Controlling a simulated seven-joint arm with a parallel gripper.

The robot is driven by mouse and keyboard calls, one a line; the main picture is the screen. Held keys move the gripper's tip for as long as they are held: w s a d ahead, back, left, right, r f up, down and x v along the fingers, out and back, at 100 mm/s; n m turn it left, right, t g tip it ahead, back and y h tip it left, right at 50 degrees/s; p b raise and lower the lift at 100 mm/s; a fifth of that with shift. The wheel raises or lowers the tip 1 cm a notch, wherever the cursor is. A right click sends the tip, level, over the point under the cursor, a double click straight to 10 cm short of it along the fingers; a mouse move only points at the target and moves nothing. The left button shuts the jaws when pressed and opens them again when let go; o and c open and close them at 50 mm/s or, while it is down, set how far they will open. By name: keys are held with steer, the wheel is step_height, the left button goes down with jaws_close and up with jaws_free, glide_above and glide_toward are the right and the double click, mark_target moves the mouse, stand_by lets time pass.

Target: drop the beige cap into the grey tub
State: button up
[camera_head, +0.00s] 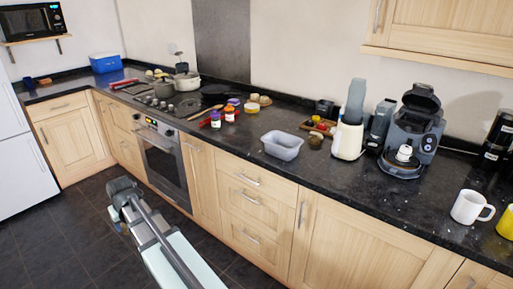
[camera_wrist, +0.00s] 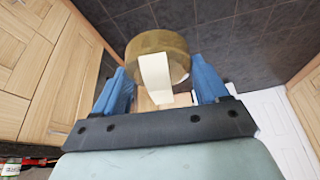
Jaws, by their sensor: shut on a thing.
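The grey tub (camera_head: 283,146) stands open on the dark counter near its front edge, in the middle of the head view. In the wrist view my gripper (camera_wrist: 160,84) has its blue fingers on either side of a round, brownish-beige cap (camera_wrist: 146,43) with a pale cream strip across it. The fingers are shut on the cap. In the head view my gripper (camera_head: 122,192) hangs over the floor in front of the oven, left of and lower than the tub. The cap cannot be made out there.
Jars (camera_head: 229,113) stand left of the tub. A wooden tray (camera_head: 308,126) of small items, a cream blender (camera_head: 347,139) and a coffee machine (camera_head: 411,125) stand right of it. The cabinet fronts and counter edge (camera_head: 235,157) lie between my gripper and the tub.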

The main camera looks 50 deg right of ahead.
steer(key=s+d+r+m+h, duration=0.1)
steer(key=s+d+r+m, duration=0.15)
steer(key=d, duration=0.95)
steer(key=s+d+r+m+g, duration=0.15)
steer(key=s+d+r, duration=0.25)
steer(key=d, duration=0.9)
steer(key=s+d+r+m+t+h, duration=0.1)
steer(key=s+d+r+m, duration=0.2)
steer(key=d, duration=0.9)
steer(key=s+d+r+m, duration=0.1)
steer(key=s+d+r, duration=0.35)
steer(key=d, duration=0.55)
steer(key=s+d+r+g+h, duration=0.1)
steer(key=s+d+r, duration=0.2)
steer(key=d+r, duration=0.45)
steer(key=s+d+r+m, duration=0.1)
steer(key=s+d+r, duration=0.3)
steer(key=d, duration=0.7)
step_height(320, 180, down, 7)
steer(key=a+n, duration=0.1)
steer(key=shift+r+n, duration=0.2)
steer(key=shift+n, duration=0.1)
